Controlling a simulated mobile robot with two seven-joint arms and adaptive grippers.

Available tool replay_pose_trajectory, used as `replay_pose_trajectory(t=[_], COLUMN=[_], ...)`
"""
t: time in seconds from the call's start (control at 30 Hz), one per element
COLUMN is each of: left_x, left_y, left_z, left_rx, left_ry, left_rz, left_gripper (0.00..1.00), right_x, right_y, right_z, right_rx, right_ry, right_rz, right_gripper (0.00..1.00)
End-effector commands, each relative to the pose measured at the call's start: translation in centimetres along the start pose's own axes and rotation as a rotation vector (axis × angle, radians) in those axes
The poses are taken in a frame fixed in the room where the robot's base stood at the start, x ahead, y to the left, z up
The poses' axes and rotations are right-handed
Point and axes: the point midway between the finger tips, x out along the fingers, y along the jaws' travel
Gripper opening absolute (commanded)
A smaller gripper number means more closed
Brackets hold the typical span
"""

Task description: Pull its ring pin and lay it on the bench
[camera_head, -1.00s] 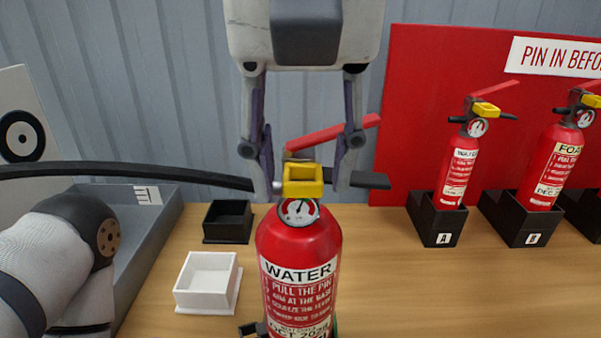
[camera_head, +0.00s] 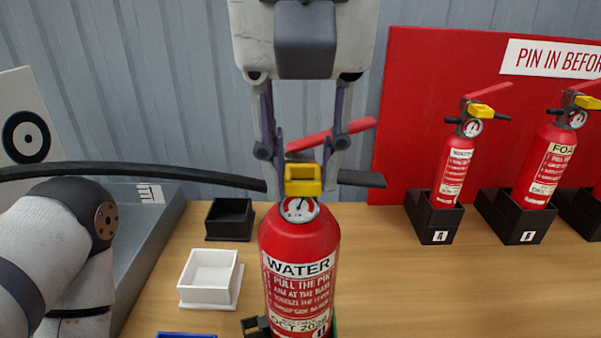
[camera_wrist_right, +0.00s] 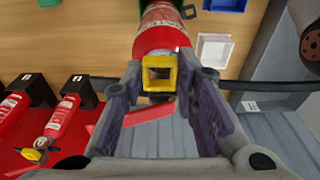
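A red WATER extinguisher (camera_head: 300,240) stands upright on the bench (camera_head: 420,290) in the head view, with a red lever (camera_head: 335,134), a black hose and a gauge. The yellow square ring of its pin (camera_head: 303,188) sits at the neck above the gauge. My right gripper (camera_head: 303,178) points down from above, its fingertips against both sides of the yellow ring. The right wrist view shows the ring (camera_wrist_right: 159,74) between the fingertips, with no clear gap. The pin's shaft is hidden. My left arm shows at the left edge; its gripper is out of view.
A white tray (camera_head: 238,285), a black tray (camera_head: 230,236) and a blue tray edge (camera_head: 187,335) lie left of the extinguisher. A grey bin (camera_head: 160,235) is farther left. Extinguishers in black holders marked A (camera_head: 440,235) and B (camera_head: 530,235) stand right, before a red board.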

Motion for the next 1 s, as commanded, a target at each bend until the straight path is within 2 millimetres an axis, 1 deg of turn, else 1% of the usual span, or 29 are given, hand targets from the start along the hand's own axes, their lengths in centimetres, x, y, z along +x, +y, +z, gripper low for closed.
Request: replay_pose_trajectory(t=[0.17, 0.6, 1.0], left_x=[-0.1, -0.6, -0.5], left_y=[0.0, 0.0, 0.0], left_z=[-0.1, -0.5, -0.4], left_rx=[0.0, 0.0, 0.0], left_ry=[0.002, 0.023, 0.019], left_rz=[0.0, 0.001, 0.001], left_gripper=[0.4, 0.4, 0.4], right_x=[-0.1, -0.3, -0.2], right_y=[0.0, 0.1, 0.1], right_z=[0.2, 2.5, 4.6], right_rx=[0.0, -0.002, -0.002], right_ry=[0.001, -0.001, -0.01], right_rz=[0.001, 0.004, 0.005], right_gripper=[0.0, 0.0, 0.0])
